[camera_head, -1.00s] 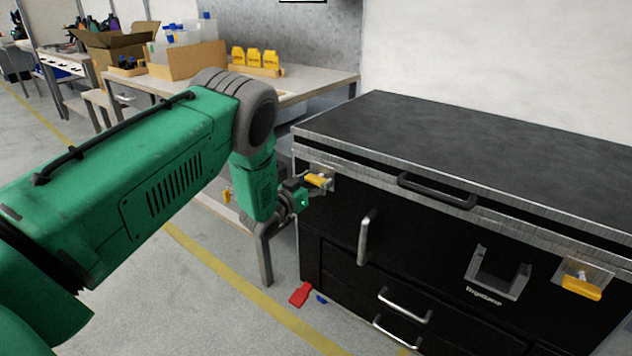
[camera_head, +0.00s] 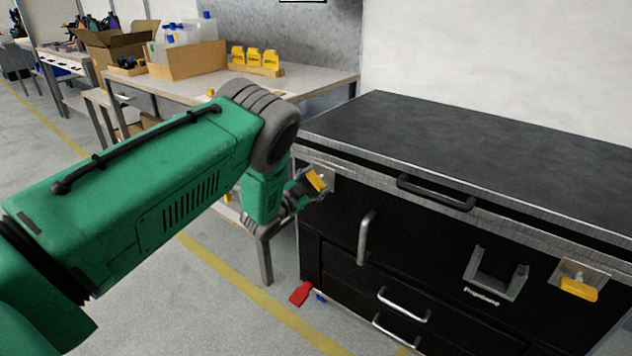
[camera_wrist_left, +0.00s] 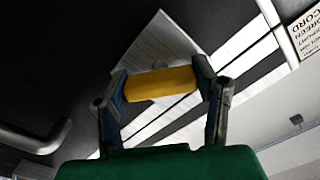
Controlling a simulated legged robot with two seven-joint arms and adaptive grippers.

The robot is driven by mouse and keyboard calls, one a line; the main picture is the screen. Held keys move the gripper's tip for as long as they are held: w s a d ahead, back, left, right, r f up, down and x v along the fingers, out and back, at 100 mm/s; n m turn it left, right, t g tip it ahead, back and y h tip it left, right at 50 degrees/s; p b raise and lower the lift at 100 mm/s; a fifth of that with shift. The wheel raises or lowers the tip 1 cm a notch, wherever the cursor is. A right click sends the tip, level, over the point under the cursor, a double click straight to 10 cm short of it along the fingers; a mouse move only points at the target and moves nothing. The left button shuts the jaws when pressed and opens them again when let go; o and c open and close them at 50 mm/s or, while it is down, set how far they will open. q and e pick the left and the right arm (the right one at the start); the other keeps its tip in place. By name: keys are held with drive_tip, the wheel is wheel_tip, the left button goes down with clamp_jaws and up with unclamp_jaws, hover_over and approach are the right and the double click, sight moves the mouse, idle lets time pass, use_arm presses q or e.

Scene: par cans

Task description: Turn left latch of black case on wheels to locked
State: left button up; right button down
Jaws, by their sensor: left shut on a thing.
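The black case (camera_head: 440,140) stands on the right with its dark lid down. Its left latch has a yellow handle (camera_head: 317,181) on a metal plate at the upper left corner of the front. My left gripper (camera_head: 310,187) is at this latch, shut on the yellow handle. In the left wrist view the yellow handle (camera_wrist_left: 160,84) lies between the two fingers, with the metal plate (camera_wrist_left: 160,50) behind it. The handle looks tilted in the head view. The right latch (camera_head: 580,287) has a yellow handle lying close to level. My right gripper is not in view.
A vertical metal handle (camera_head: 366,237), a black lid handle (camera_head: 436,192) and drawer handles (camera_head: 404,306) stick out from the case front. A workbench (camera_head: 310,84) with boxes stands behind my left arm. A red object (camera_head: 300,293) lies on the floor.

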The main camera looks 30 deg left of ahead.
use_arm(q)
drive_tip(key=m, duration=0.5)
drive_tip(key=shift+d+f+m, duration=0.1)
drive_tip(key=shift+m, duration=0.2)
drive_tip(key=m, duration=0.4)
drive_tip(key=shift+f+b, duration=0.1)
drive_tip(key=shift+b, duration=0.3)
drive_tip(key=shift+d+m, duration=0.1)
drive_tip(key=shift+m, duration=0.3)
drive_tip(key=shift+s+f+m, duration=0.1)
drive_tip(key=shift+f+m, duration=0.05)
drive_tip(key=shift+m, duration=0.15)
drive_tip(key=o, duration=1.1)
drive_tip(key=shift+o, duration=0.4)
drive_tip(key=shift+r, duration=0.2)
drive_tip(key=s, duration=1.1)
drive_tip(key=shift+s+a, duration=0.4)
drive_tip(key=shift+a, duration=0.05)
drive_tip(key=shift+f, duration=0.1)
